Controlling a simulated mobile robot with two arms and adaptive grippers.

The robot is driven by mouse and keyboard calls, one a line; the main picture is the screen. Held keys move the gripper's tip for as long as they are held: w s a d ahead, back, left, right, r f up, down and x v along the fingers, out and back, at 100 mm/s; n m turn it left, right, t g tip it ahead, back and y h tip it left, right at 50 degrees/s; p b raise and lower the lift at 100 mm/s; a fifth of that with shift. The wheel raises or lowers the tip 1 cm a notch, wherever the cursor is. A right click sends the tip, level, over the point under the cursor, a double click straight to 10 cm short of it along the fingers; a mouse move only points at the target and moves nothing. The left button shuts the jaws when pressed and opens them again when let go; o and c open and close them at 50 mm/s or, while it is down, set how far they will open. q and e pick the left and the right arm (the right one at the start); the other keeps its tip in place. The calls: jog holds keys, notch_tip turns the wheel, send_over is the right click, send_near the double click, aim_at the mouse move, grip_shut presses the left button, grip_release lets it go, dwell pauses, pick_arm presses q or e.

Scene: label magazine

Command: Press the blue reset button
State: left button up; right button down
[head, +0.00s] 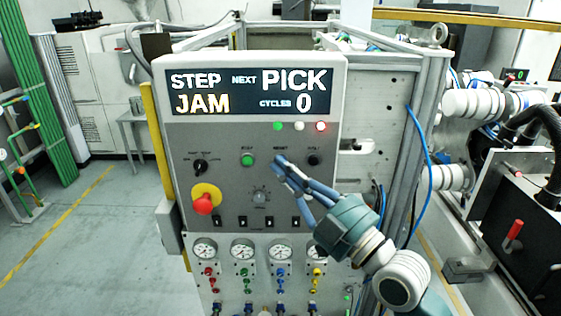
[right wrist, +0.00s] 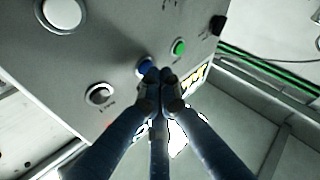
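The blue reset button (right wrist: 145,66) shows in the right wrist view on the grey control panel (head: 222,140), just beyond my fingertips and partly covered by them. My left gripper is not in view. The display (head: 249,92) reads STEP JAM, NEXT PICK, CYCLES 0.
A green button (head: 248,160) is left of my fingertips and a black knob (head: 314,159) is right. A red emergency stop (head: 204,204) and a grey dial (head: 260,196) sit lower. Gauges (head: 243,249) line the panel below. Clear floor (head: 95,235) lies left.

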jog(key=shift+w, duration=0.25)
dwell(0.3)
jog(key=shift+s, duration=0.8)
jog(key=s+p, duration=0.2)
jog(key=s, duration=0.3)
dwell(0.3)
dwell(0.4)
